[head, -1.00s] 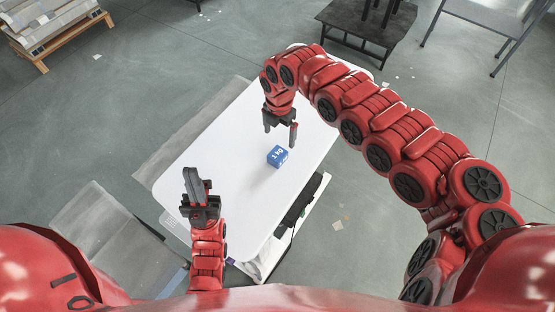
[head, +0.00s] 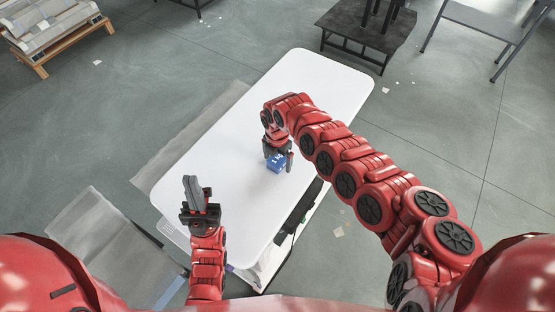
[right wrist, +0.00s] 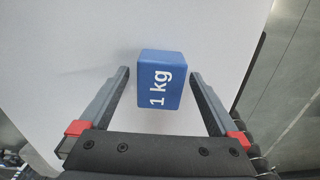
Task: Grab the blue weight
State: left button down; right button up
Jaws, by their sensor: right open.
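In the right wrist view the weight (right wrist: 161,80) lies just ahead of and partly between the two fingers, with a gap on each side. My right gripper (head: 278,158) is open above and around the weight, partly hiding it in the head view. In the right wrist view my right gripper (right wrist: 160,88) is empty. My left gripper (head: 194,188) points up over the near left part of the table; its fingers look close together.
The far part of the table top is clear. A dark low table (head: 365,35) and a grey-topped table (head: 490,25) stand on the floor at the back right. A wooden pallet with stacked material (head: 55,35) is at the back left.

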jog(key=shift+f, duration=0.15)
grip_shut()
dwell(0.4)
